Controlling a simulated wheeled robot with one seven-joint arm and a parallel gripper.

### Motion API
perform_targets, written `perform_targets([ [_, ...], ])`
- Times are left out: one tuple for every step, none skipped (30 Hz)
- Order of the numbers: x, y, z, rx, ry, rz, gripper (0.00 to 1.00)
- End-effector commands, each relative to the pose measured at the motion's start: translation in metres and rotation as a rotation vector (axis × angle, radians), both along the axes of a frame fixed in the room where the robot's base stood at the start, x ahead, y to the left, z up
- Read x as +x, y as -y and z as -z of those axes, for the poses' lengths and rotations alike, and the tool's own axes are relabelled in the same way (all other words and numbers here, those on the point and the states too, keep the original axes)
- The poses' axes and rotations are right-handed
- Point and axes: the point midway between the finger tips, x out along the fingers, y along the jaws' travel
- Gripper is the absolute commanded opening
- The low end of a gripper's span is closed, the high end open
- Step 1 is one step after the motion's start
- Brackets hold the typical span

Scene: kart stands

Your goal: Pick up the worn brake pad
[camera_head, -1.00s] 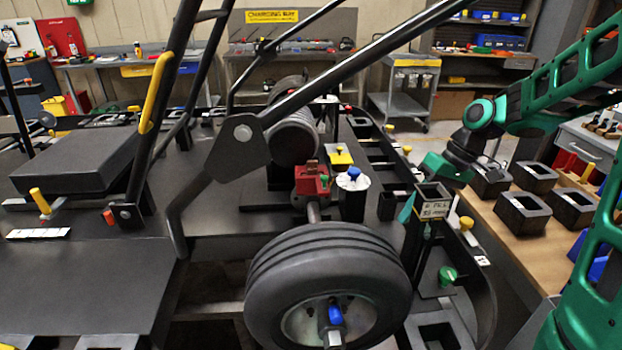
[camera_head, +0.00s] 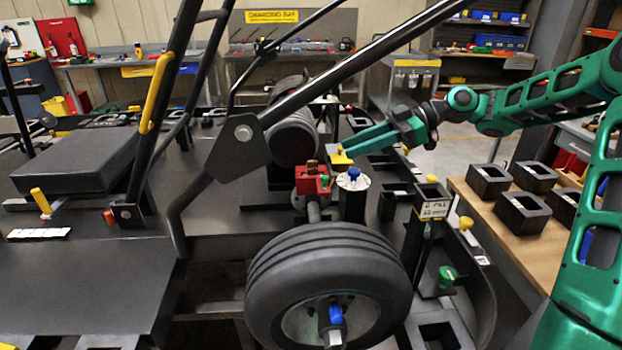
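A red brake caliper (camera_head: 312,182) sits on the axle behind the front wheel. A small brown block (camera_head: 312,166), which looks like the worn brake pad, stands up from the top of the caliper. A small green knob (camera_head: 324,180) is on the caliper's right side. My gripper (camera_head: 346,148) points left, above and to the right of the caliper and apart from the brown block. Its green fingers appear close together from this angle, so their gap is unclear. Nothing shows held between them.
The wheel (camera_head: 328,285) stands in front of the caliper. A black steering bar (camera_head: 350,75) slants across above. A blue-topped cylinder (camera_head: 354,192) stands just right of the caliper. A labelled post (camera_head: 433,210) and several black square bins (camera_head: 522,212) are farther right.

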Motion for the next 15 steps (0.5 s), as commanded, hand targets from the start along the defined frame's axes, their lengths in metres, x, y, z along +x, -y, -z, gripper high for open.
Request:
perform_targets([
  [-0.001, -0.009, 0.003, -0.001, -0.002, -0.003, 0.29],
  [-0.001, -0.013, 0.005, -0.001, -0.002, -0.003, 0.29],
  [-0.002, -0.018, 0.008, -0.002, -0.002, -0.002, 0.29],
  [-0.001, -0.022, 0.009, -0.002, -0.003, -0.002, 0.29],
  [-0.001, -0.026, 0.011, -0.002, -0.003, -0.003, 0.29],
  [-0.001, -0.030, 0.013, -0.002, -0.003, -0.002, 0.29],
  [-0.001, -0.033, 0.014, -0.003, -0.003, -0.001, 0.29],
  [-0.001, -0.035, 0.015, -0.003, -0.002, 0.000, 0.29],
  [-0.001, -0.038, 0.016, -0.003, -0.003, -0.001, 0.29],
  [-0.001, -0.039, 0.017, -0.004, -0.003, -0.001, 0.29],
  [-0.001, -0.040, 0.017, -0.004, -0.003, -0.001, 0.29],
  [-0.001, -0.042, 0.018, -0.004, -0.004, -0.001, 0.29],
  [-0.001, -0.044, 0.019, -0.004, -0.004, -0.001, 0.29],
  [-0.001, -0.046, 0.020, -0.004, -0.004, -0.001, 0.29],
  [-0.001, -0.050, 0.022, -0.004, -0.005, -0.001, 0.29],
])
